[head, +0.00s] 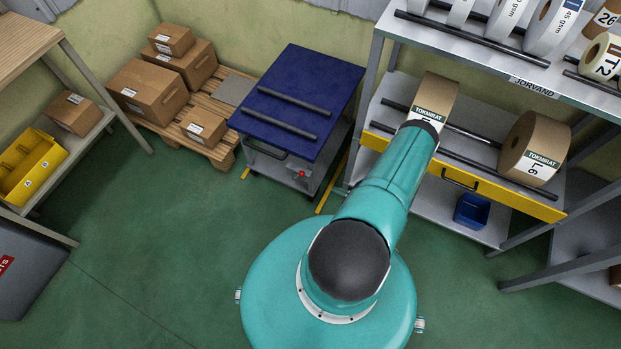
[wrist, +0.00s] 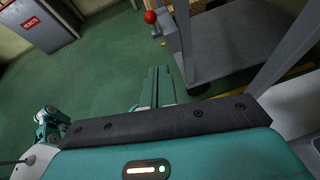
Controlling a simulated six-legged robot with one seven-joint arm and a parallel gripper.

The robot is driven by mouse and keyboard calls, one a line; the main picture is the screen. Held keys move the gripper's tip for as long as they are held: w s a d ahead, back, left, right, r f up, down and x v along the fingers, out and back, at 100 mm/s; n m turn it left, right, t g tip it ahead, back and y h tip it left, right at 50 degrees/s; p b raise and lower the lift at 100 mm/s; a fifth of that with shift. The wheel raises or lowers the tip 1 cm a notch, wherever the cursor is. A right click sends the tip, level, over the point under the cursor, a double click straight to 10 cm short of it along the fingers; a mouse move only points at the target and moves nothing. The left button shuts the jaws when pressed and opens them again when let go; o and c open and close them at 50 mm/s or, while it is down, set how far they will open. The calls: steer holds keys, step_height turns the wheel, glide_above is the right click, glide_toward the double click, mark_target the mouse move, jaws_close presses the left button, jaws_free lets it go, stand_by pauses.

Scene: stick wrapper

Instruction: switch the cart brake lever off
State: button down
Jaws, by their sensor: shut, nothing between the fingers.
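The cart (head: 320,68) has a blue top with two dark bars and stands left of the shelf rack. Its brake lever shows as a red knob (head: 301,174) on the cart's front side. The red knob also shows in the wrist view (wrist: 150,17) at the top, next to the cart's grey body (wrist: 215,45). My gripper (wrist: 160,70) points toward the cart with its teal fingers together and nothing between them. The knob lies beyond the fingertips and appears apart from them. In the head view my arm hides the gripper. The lever's exact position is too small to tell.
The shelf rack (head: 450,190) with brown rolls stands right of the cart, and its grey post (wrist: 285,50) is close on the right in the wrist view. Boxes sit on a pallet (head: 228,152) left of the cart. Green floor (head: 150,230) is clear in front.

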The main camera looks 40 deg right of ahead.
steer(key=shift+s+a+f+t, duration=0.2)
steer(key=shift+s+f+t, duration=0.1)
steer(key=shift+s+t, duration=0.15)
steer(key=w+r+x, duration=0.1)
steer(key=r+x, duration=0.1)
steer(key=x, duration=1)
steer(key=shift+w+a+r, duration=0.15)
steer(key=shift+w+r, duration=0.05)
steer(key=shift+w, duration=0.1)
steer(key=shift+w, duration=0.1)
